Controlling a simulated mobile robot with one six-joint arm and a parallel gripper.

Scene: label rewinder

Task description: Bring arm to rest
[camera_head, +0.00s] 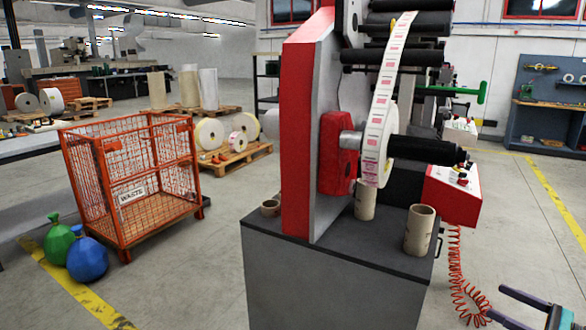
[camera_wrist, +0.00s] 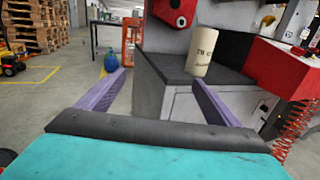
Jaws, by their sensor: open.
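My gripper (camera_wrist: 158,76) shows in the wrist view with its two purple fingers wide apart and nothing between them. In the head view my gripper (camera_head: 498,302) is at the lower right corner, only partly in frame, in front of and to the right of the label rewinder (camera_head: 300,130). The rewinder has a red and grey upright panel on a dark grey cabinet (camera_head: 335,285). A label roll (camera_head: 377,160) sits on its spindle, with the printed web running up to black rollers. The gripper appears clear of the machine.
Cardboard cores (camera_head: 420,230) stand on the cabinet top. A coiled red hose (camera_head: 460,275) hangs near my gripper under the red control box (camera_head: 455,195). An orange waste cage (camera_head: 130,180) and green and blue bags (camera_head: 87,260) stand left. Floor at the right is clear.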

